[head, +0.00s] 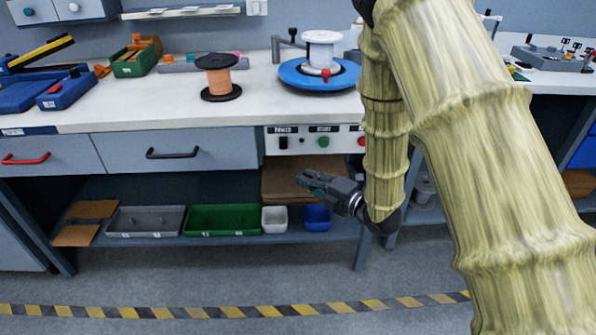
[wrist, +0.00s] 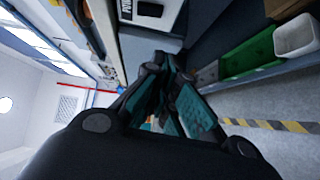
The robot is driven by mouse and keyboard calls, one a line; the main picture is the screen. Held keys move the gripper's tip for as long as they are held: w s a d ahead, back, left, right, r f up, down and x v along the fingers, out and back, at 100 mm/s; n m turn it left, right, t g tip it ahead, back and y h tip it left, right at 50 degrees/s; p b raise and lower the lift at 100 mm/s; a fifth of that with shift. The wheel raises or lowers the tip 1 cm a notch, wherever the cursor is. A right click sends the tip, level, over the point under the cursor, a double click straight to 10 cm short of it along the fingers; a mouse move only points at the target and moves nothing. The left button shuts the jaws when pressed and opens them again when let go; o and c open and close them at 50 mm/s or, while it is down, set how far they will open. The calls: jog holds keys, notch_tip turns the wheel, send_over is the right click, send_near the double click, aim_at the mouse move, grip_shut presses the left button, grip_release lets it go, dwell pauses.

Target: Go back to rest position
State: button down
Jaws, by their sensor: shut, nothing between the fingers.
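My gripper (head: 304,180) is in front of the workbench, below the tabletop and near the control panel. It is shut and empty, pointing left in the head view. In the wrist view my gripper (wrist: 165,70) has its fingers together at the tips. My arm fills the right side of the head view and hides part of the bench. A spool of copper-coloured wire (head: 219,78) stands on the bench. A white spool (head: 322,50) stands on a blue round base (head: 290,75) further right.
The workbench (head: 120,110) has drawers and a panel with buttons (head: 310,142). A lower shelf holds a grey tray (head: 146,221), a green tray (head: 223,219), a white bin (head: 275,219) and a blue bin (head: 317,217). The floor in front, with a striped line (head: 235,311), is clear.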

jog(key=shift+s+d, duration=0.4)
jog(key=shift+f, duration=0.1)
jog(key=s+d+f+m+g+h, duration=0.1)
jog(key=s+d+f+m+h, duration=0.25)
jog(key=f, duration=0.45)
jog(key=s+d+f+m+g+h, duration=0.1)
jog(key=s+d+f+m+h, duration=0.1)
jog(key=s+f+m, duration=0.4)
jog(key=s+d+f+m+g+h, duration=0.2)
jog(key=f+m, duration=0.2)
jog(key=f, duration=0.5)
jog(key=s+d+f+m+g+h, duration=0.2)
jog(key=s+f+m+g, duration=0.15)
jog(key=s+f, duration=0.4)
jog(key=s+d+f+m+g+h, duration=0.25)
jog(key=s+f+m, duration=0.2)
jog(key=s, duration=0.65)
jog(key=s+d+f+m+g, duration=0.1)
jog(key=s+m+g, duration=0.3)
jog(key=s, duration=0.8)
notch_tip(320, 180, up, 20)
jog(key=t+p, duration=0.1)
jog(key=p, duration=1.9)
jog(key=shift+w+r+m+p, duration=0.25)
jog(key=shift+w+m+p, duration=0.05)
jog(key=shift+w+m, duration=0.15)
